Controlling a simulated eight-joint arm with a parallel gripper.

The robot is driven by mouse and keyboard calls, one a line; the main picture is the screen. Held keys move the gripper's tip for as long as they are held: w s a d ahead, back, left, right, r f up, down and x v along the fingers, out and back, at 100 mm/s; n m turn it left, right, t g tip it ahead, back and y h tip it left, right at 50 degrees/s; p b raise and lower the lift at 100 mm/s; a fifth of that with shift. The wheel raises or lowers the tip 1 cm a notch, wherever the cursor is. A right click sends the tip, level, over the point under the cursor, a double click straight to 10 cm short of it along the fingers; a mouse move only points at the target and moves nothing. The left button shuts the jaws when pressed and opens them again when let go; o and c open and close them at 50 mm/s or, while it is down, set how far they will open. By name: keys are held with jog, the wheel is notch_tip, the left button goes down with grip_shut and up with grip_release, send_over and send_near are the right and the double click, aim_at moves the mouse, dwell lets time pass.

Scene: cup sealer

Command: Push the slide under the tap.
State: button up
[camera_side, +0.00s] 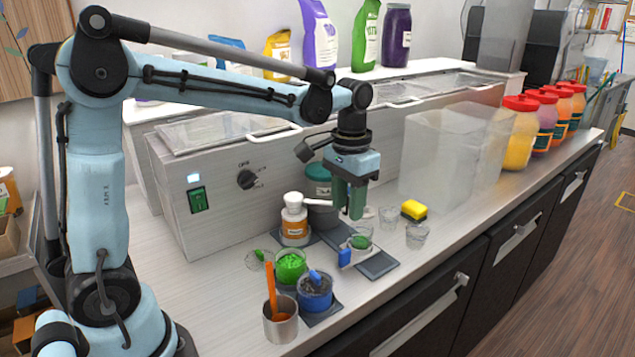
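A small white carrier with a blue tab (344,257) sits on a dark grey rail plate (379,266); it looks like the slide. A clear cup with green content (361,241) stands at it. A bottle with a white top and an orange-brown label (295,231) stands behind and left. A pale spout-like part (325,202) reaches right beside it, in front of a dark pot with a green lid (319,180); it may be the tap. My gripper (351,215) points down above and behind the cup, apparently touching nothing. Whether its green fingers are parted is unclear.
A green-filled tub (290,267), a blue-filled tub (315,291) and a metal cup with an orange tool (281,322) stand in front left. Clear cups (416,236) and a yellow sponge (413,210) are to the right. A translucent box (450,155) stands behind them.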

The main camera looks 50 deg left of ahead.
jog(key=shift+s, duration=0.1)
jog(key=t, duration=0.4)
send_near(345, 250)
jog(key=shift+x, duration=5.05)
grip_shut()
